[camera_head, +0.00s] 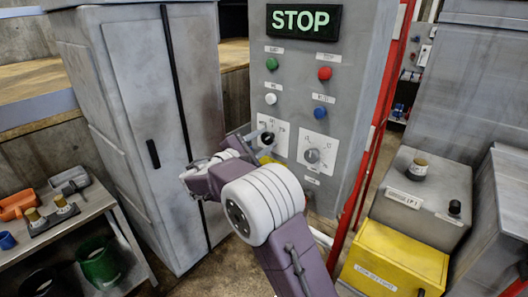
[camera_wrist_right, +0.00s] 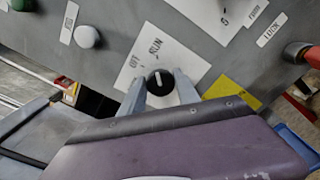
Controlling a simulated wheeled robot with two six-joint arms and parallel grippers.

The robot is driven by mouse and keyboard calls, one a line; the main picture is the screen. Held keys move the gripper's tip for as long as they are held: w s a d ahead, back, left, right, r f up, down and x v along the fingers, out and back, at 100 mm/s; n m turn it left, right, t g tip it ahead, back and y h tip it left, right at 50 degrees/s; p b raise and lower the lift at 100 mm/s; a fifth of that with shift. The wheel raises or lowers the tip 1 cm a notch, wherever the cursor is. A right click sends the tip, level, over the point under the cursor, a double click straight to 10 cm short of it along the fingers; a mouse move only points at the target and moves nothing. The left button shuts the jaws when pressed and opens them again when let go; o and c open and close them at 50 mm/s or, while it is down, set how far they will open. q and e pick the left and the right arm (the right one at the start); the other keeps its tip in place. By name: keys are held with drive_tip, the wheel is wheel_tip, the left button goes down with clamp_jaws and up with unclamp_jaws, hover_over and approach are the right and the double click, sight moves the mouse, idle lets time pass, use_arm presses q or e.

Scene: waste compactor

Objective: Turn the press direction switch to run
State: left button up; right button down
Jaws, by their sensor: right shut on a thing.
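A black round switch knob (camera_head: 267,138) sits on a white plate (camera_head: 280,130) on the front of the grey control cabinet. In the right wrist view the knob (camera_wrist_right: 160,83) has a white pointer mark, and OFF and RUN are printed on its plate (camera_wrist_right: 185,62). The mark stands nearly upright in that picture, roughly toward RUN. My right gripper (camera_head: 255,141) is at the knob; in the wrist view its two fingers (camera_wrist_right: 160,88) are shut on the knob from both sides. My left gripper is not in view.
A second plate with a grey knob (camera_head: 312,156) is just right of it. Green (camera_head: 271,63), red (camera_head: 324,73), white (camera_head: 270,99) and blue (camera_head: 319,113) buttons sit above, under a lit STOP sign (camera_head: 304,21). A yellow box (camera_head: 395,262) stands at lower right.

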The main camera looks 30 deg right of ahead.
drive_tip(key=shift+m+b, duration=0.5)
drive_tip(key=shift+b, duration=0.2)
drive_tip(key=c, duration=0.9)
unclamp_jaws()
drive_tip(key=shift+s, duration=0.1)
drive_tip(key=shift+s+a, duration=0.1)
drive_tip(key=shift+a, duration=0.3)
drive_tip(key=b+v, duration=0.1)
drive_tip(key=v, duration=0.7)
drive_tip(key=shift+s+a+b, duration=0.1)
drive_tip(key=shift+s+b, duration=0.05)
drive_tip(key=shift+b, duration=0.25)
